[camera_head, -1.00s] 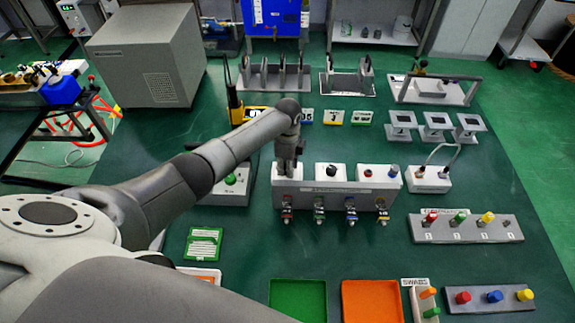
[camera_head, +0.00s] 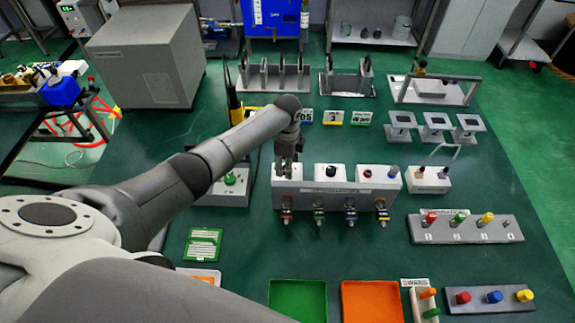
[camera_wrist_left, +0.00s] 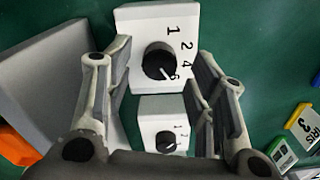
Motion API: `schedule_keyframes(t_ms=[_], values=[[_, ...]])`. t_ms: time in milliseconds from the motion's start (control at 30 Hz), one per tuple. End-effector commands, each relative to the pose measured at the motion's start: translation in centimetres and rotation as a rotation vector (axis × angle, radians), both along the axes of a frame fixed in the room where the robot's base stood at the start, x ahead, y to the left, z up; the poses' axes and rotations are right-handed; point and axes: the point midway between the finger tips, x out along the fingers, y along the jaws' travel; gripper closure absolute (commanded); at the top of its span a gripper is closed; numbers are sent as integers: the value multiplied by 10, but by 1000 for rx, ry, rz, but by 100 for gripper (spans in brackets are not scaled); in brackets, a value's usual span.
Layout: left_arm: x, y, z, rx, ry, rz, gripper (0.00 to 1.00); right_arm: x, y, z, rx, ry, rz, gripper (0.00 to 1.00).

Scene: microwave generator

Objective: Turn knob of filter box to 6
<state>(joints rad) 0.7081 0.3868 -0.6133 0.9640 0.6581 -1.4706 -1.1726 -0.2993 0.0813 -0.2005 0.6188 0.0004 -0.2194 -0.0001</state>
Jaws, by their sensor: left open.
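A white box (camera_wrist_left: 155,25) with a black knob (camera_wrist_left: 158,63) and the numbers 1, 2, 4 and 6 lies between my fingers in the left wrist view. The knob's white pointer line points at or close to 6. In the head view this box (camera_head: 280,182) is the leftmost in the row, and my gripper hides its knob. My left gripper (camera_head: 288,168) is open above it, with its fingers (camera_wrist_left: 160,85) apart on both sides of the knob and no visible contact. My right gripper is out of view.
A second white box with a black knob (camera_head: 331,171) stands to the right in the row. A grey rack (camera_head: 335,196) with several coloured valves runs in front. A box with a green button (camera_head: 230,179) stands to the left. Number plates (camera_head: 333,118) lie behind.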

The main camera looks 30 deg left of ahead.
Motion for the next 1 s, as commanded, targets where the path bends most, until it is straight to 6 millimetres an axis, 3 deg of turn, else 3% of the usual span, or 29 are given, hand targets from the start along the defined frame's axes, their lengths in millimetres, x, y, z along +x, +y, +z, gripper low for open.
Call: schedule_keyframes(t_ms=[300,500,700,1000], values=[[1,1,64,1,-6,-1,49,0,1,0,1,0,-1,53],[1,0,96,-1,-3,0,49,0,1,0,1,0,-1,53],[1,0,107,0,-2,1,49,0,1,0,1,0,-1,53],[0,0,108,0,-1,0,49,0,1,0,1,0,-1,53]])
